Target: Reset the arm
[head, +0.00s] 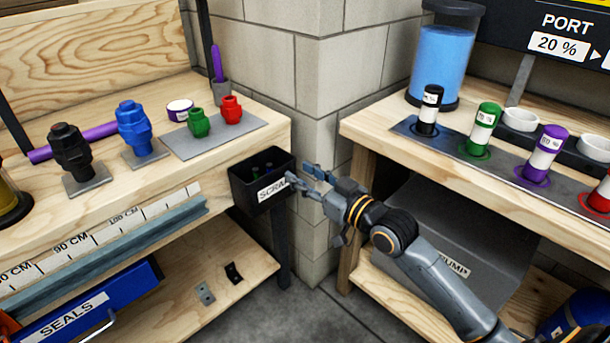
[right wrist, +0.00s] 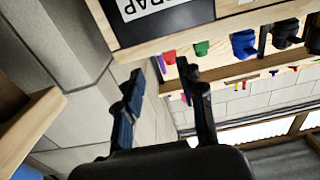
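My right gripper (head: 306,181) reaches in from the lower right in the head view, its fingers at the right side of the black scrap bin (head: 243,189). In the right wrist view the two fingers of my right gripper (right wrist: 160,90) are spread wide apart with nothing between them. The scrap bin (right wrist: 193,22) shows at the top of that view, beyond the fingertips. A few small dark items lie inside the bin in the head view. My left gripper is not in view.
The left bench (head: 215,167) carries black, blue, green and red fittings. The right bench (head: 365,128) carries a blue-filled tank (head: 441,60) and several labelled cartridges. A concrete block wall (head: 300,70) stands between the benches. Floor shows in the gap below.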

